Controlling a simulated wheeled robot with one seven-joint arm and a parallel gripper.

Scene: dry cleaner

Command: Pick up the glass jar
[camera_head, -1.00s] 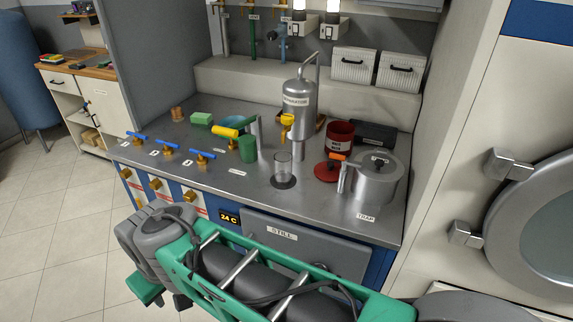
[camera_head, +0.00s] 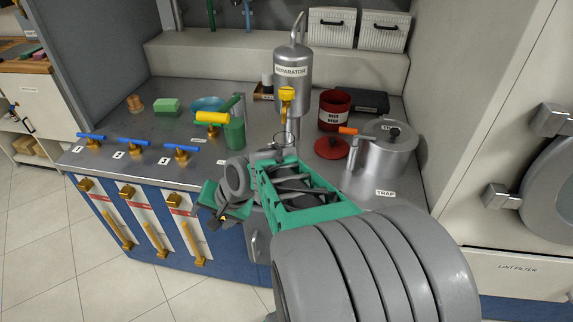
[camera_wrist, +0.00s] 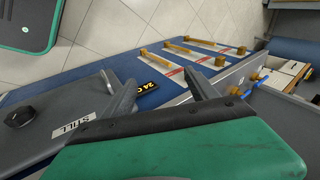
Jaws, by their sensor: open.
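The glass jar (camera_head: 284,138) is a small clear cylinder on the steel counter, below the separator's yellow tap. In the head view its lower part is hidden behind my green forearm, and it does not show in the wrist view. My gripper (camera_head: 216,218) is in front of the counter's front face, to the left of the jar and lower than it, apart from it. In the wrist view my gripper (camera_wrist: 163,82) shows two grey fingers spread apart with nothing between them, facing the blue cabinet front.
The separator (camera_head: 291,75) stands behind the jar. To the right are a red tin (camera_head: 335,110), a red lid (camera_head: 331,148) and a steel trap pot (camera_head: 380,155). To the left are a green cylinder (camera_head: 234,134) and blue-handled valves (camera_head: 180,150). Brass handles (camera_head: 155,233) line the cabinet front.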

